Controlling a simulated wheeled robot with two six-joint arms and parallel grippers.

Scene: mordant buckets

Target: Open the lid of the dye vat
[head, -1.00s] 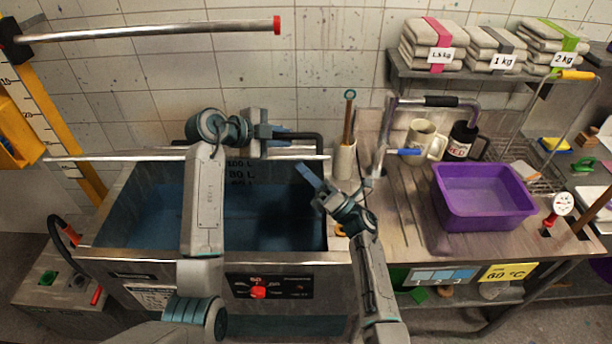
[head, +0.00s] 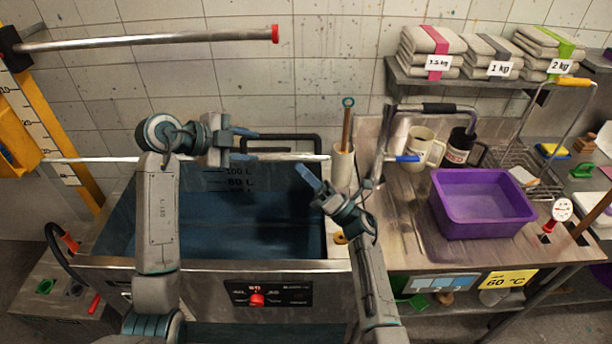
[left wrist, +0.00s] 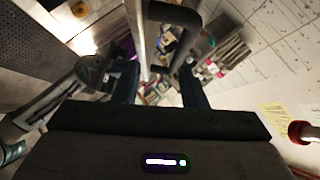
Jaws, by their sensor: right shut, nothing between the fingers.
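The dye vat (head: 215,262) is a steel tank at left, its blue interior and litre marks in plain view. Its lid (head: 290,158) appears raised at the back, seen nearly edge-on as a thin metal strip. The black lid handle (head: 302,138) stands above that strip; it also shows in the left wrist view (left wrist: 207,38). My left gripper (head: 243,144) is open at the handle's left end, fingers pointing right; its fingers are apart in the left wrist view (left wrist: 158,85). Whether it touches the handle is unclear. My right gripper (head: 309,181) is shut and empty over the vat's right side.
A white holder (head: 343,166) with a wooden stick stands right of the vat. A purple tub (head: 483,205), mugs (head: 421,146) and a tap (head: 385,145) are on the right counter. A red-tipped metal bar (head: 150,38) juts across at upper left.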

